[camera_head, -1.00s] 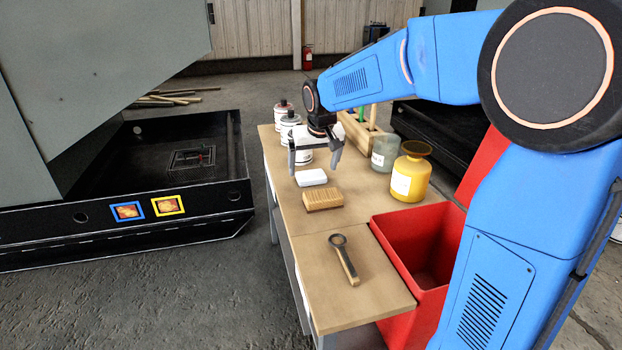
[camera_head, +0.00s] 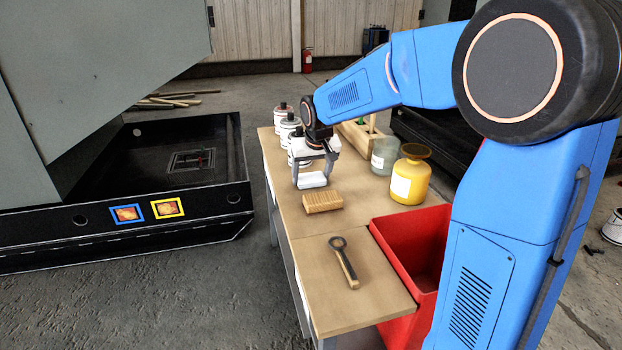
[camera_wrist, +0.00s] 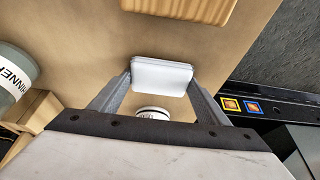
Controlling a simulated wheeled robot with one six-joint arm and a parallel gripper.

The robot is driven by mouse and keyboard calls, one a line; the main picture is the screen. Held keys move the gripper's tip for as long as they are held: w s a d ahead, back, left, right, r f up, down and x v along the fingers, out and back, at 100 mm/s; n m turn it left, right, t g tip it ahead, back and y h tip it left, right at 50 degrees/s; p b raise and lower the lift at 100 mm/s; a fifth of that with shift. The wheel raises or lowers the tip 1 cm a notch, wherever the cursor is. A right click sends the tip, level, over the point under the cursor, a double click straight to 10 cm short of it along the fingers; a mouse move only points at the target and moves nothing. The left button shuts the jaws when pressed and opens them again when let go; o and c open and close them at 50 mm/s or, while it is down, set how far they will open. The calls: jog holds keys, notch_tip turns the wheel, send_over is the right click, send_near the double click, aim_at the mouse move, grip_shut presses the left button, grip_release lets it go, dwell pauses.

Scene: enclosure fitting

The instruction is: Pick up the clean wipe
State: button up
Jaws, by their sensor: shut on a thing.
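The clean wipe is a white, flat, folded pad (camera_head: 313,180) at the back part of the brown table top. It also shows in the wrist view (camera_wrist: 161,76), between the two grey fingers. My gripper (camera_head: 314,182) reaches down over it and is shut on it, with one finger at each end. In the wrist view my gripper (camera_wrist: 160,82) has a finger against each short side of the pad. I cannot tell whether the pad is clear of the table.
A wooden brush-like block (camera_head: 323,202) lies just in front of the wipe. White bottles (camera_head: 289,130) stand behind it. A grey-green jar (camera_head: 384,156) and a yellow jar (camera_head: 410,177) stand right. A magnifier-like tool (camera_head: 344,262) lies nearer. A red bin (camera_head: 405,240) stands beside the table.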

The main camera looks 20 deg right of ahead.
aim_at(311, 177)
notch_tip(311, 177, up, 10)
dwell(0.5)
